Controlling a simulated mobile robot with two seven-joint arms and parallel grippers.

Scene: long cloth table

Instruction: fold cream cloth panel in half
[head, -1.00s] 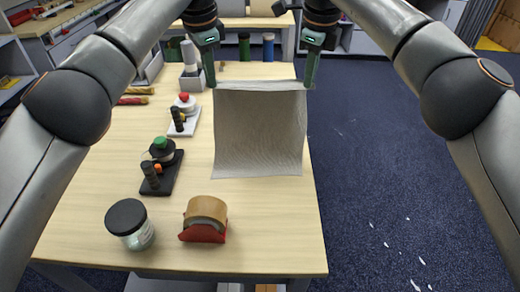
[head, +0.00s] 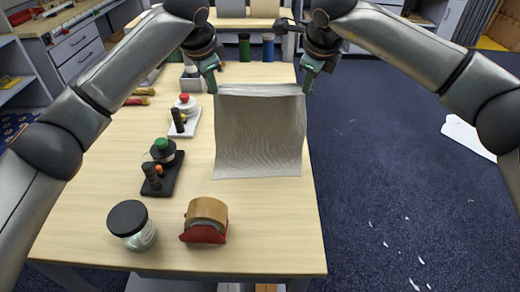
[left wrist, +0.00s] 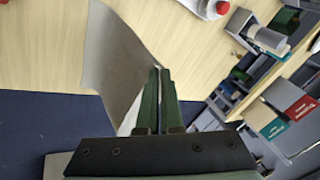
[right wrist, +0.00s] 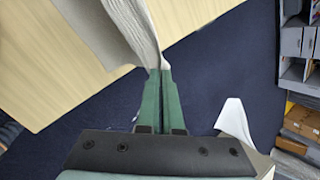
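The cream cloth panel (head: 258,140), greyish in this light, lies on the table near its right edge. Its far edge is lifted and curls into a narrow band. My left gripper (head: 214,91) is shut at the far left corner; the left wrist view shows the cloth (left wrist: 112,60) running to its closed fingertips (left wrist: 160,70). My right gripper (head: 305,91) is shut at the far right corner; in the right wrist view the cloth (right wrist: 135,25) is gathered at its closed fingertips (right wrist: 162,70). The near part of the cloth lies flat.
Left of the cloth stand a black base with a green-topped spool (head: 163,152), a white base with a red knob (head: 185,105), a lidded jar (head: 131,225) and a tan roll on a red holder (head: 205,220). The table (head: 265,225) is bare just nearer than the cloth.

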